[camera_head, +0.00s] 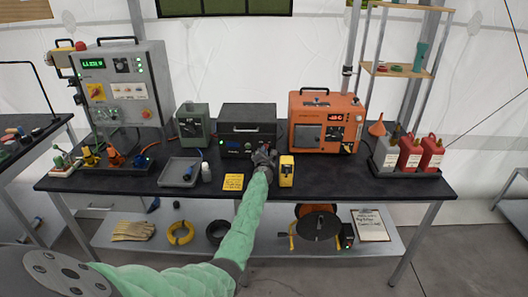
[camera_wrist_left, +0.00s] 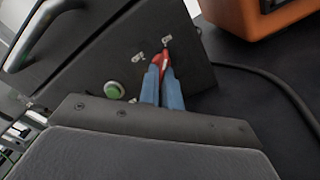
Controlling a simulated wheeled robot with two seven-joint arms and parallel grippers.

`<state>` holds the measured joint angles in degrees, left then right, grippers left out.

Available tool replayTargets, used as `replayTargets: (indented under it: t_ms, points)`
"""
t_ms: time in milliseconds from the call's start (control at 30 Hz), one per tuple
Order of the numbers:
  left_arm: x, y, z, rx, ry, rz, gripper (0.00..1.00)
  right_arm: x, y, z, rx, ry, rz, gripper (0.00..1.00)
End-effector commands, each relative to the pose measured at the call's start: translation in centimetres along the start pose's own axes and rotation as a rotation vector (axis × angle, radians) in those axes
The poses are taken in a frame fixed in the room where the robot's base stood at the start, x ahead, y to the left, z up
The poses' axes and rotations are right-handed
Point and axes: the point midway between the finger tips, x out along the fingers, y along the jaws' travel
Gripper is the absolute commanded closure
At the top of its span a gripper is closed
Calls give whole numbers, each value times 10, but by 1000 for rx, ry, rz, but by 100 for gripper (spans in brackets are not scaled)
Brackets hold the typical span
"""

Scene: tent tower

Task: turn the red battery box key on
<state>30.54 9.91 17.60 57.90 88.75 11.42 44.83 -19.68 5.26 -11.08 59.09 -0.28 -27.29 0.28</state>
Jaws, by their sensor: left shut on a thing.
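The battery box (camera_head: 249,121) is a dark box with a top handle, standing in the middle of the black workbench. My left gripper (camera_head: 264,155) reaches its front panel at the lower right. In the left wrist view, the blue fingers of the left gripper (camera_wrist_left: 161,87) are shut on the red key (camera_wrist_left: 164,60) at the panel. Small white markings sit beside and above the key. A green round button (camera_wrist_left: 114,90) is to the left of the key. The fingers partly hide the key. My right gripper is not in view.
An orange power unit (camera_head: 322,118) stands right of the box, and a green-grey unit (camera_head: 192,126) stands left. A yellow device (camera_head: 286,171) and a yellow note (camera_head: 233,182) lie near the gripper. A black cable (camera_wrist_left: 265,76) runs beside the box.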

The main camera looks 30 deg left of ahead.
Motion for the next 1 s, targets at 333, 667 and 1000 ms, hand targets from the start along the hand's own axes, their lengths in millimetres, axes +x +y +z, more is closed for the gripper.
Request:
replayTargets:
  t_ms: [333,667,1000]
  points:
    - [1,2,2,4,-3,2,100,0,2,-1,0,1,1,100]
    - [0,1,1,3,-2,1,73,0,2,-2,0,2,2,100]
    - [-21,0,3,-1,-1,-1,73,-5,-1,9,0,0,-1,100]
